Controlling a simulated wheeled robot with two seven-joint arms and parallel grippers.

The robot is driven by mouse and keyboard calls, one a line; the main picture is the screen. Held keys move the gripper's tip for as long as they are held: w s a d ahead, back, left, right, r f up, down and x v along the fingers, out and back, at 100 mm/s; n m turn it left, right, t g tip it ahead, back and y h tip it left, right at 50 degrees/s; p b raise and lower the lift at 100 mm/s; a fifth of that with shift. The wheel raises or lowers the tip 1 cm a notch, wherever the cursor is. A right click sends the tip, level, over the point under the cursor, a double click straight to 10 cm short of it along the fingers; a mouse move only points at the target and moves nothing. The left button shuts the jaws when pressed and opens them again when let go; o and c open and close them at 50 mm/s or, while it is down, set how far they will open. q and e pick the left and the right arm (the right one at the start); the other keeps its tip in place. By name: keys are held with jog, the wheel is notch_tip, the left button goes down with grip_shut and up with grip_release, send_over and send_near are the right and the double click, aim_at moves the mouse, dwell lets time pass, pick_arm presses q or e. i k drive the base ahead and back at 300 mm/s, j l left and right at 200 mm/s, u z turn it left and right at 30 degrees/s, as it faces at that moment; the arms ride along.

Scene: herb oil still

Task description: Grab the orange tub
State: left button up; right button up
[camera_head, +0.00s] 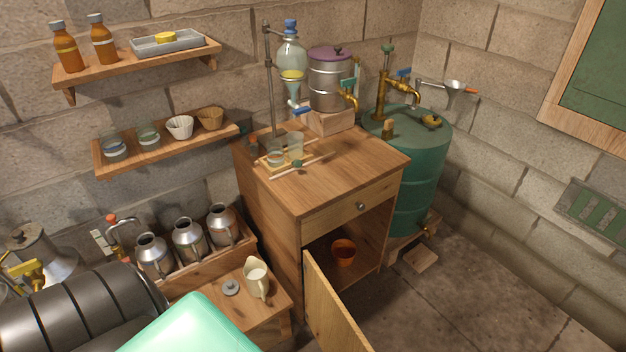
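The orange tub (344,251) is a small open-topped cup standing inside the lower compartment of the wooden cabinet (297,196). The cabinet door (333,308) is swung open toward the front. Neither of my grippers shows in the head view, so their state is hidden.
The cabinet top holds a glass separating funnel (291,60) on a stand, a beaker and a metal pot (330,80). A green barrel (420,165) stands to the right. A low bench with a cream jug (256,279) is left of the door.

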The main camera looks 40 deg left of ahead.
aim_at(343, 252)
jog(key=u, duration=1)
